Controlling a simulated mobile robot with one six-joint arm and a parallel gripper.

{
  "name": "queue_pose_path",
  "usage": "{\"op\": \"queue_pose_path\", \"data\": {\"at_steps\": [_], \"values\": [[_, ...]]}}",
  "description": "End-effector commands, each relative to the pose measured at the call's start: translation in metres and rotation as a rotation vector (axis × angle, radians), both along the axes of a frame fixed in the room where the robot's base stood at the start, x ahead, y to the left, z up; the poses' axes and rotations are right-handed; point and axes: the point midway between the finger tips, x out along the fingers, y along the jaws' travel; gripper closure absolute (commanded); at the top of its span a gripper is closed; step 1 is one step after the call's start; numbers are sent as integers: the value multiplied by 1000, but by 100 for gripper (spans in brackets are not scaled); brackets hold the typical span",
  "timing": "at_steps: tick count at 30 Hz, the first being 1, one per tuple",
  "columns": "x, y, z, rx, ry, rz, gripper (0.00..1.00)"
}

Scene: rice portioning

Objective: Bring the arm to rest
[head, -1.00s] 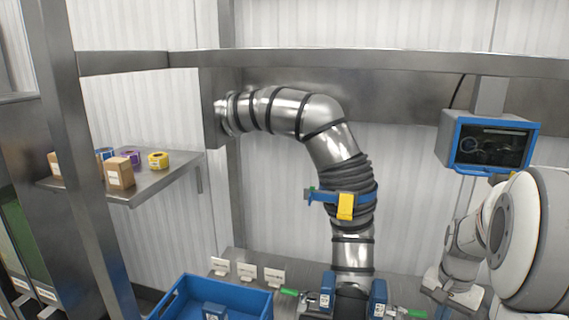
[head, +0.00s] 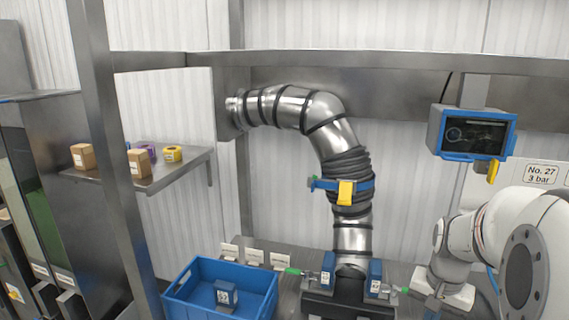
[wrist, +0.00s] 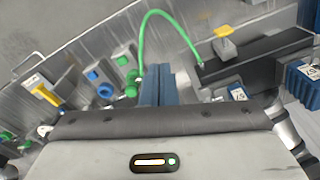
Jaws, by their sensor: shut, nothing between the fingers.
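My gripper (wrist: 158,85) shows in the wrist view as two blue fingers pressed together, with nothing between them. It is above a metal panel with buttons, and I cannot tell how far above. My white arm (head: 490,235) stands at the right of the head view, with its large joint near the right edge. The gripper cannot be made out in the head view.
A steel duct (head: 340,150) rises mid-view. A shelf (head: 190,163) holds boxes and rolls. A screen (head: 474,133) hangs near my arm. A green hose (wrist: 163,14) arches beyond the fingers.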

Motion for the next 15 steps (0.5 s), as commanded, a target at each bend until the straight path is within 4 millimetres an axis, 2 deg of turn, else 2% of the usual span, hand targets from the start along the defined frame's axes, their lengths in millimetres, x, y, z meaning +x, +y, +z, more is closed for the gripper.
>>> {"op": "queue_pose_path", "data": {"at_steps": [8, 12, 15], "values": [[-27, 59, 23, -34, -73, 201, 100], [-56, 101, 33, -59, -133, 367, 100], [-78, 124, 35, -73, -172, 478, 100]]}}
